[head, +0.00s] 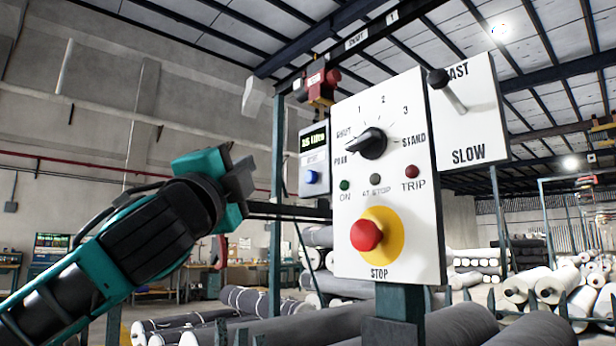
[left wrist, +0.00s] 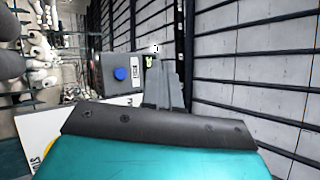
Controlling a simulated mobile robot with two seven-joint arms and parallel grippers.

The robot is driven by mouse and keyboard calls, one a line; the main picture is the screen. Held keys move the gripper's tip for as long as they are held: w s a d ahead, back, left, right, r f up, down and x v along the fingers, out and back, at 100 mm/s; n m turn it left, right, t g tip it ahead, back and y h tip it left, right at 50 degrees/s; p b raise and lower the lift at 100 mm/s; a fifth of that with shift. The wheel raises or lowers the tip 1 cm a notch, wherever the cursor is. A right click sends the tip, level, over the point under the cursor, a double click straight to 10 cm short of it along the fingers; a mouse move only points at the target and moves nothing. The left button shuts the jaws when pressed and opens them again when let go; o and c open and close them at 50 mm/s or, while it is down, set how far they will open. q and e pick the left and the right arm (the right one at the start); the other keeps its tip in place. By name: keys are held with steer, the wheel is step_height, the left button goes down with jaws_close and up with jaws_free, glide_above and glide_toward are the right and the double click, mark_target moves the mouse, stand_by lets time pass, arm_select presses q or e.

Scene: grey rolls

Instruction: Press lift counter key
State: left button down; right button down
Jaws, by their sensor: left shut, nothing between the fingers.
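The lift counter (head: 313,150) is a small grey box with a lit display, left of and partly behind the white control panel (head: 392,235). Its round blue key (head: 311,177) sits below the display. In the left wrist view the counter (left wrist: 107,80) is sideways, with the blue key (left wrist: 120,73) left of the fingers. My left gripper (head: 243,176) is shut and empty, left of the counter in the head view and apart from the key in the picture. The shut fingers also show in the left wrist view (left wrist: 165,85). My right gripper is out of view.
The panel carries a black selector knob (head: 372,143) and a red stop button (head: 366,235) on yellow. A lever plate (head: 470,120) marked FAST and SLOW is at its right. Grey rolls (head: 450,325) lie below.

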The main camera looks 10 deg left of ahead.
mark_target(311, 177)
arm_select(q)
steer(key=w+d+p, duration=0.1)
steer(key=w+d, duration=0.4)
steer(key=w, duration=0.1)
steer(key=shift+w+d+p, duration=0.2)
steer(key=shift+w+p, duration=0.15)
steer(key=shift+w, duration=0.1)
stand_by(1.9)
steer(key=shift+w+d, duration=0.25)
steer(key=shift+w+d, duration=0.3)
steer(key=shift+w, duration=0.1)
stand_by(0.8)
steer(key=shift+s, duration=0.1)
steer(key=shift+s+a, duration=0.55)
steer(key=shift+s, duration=0.1)
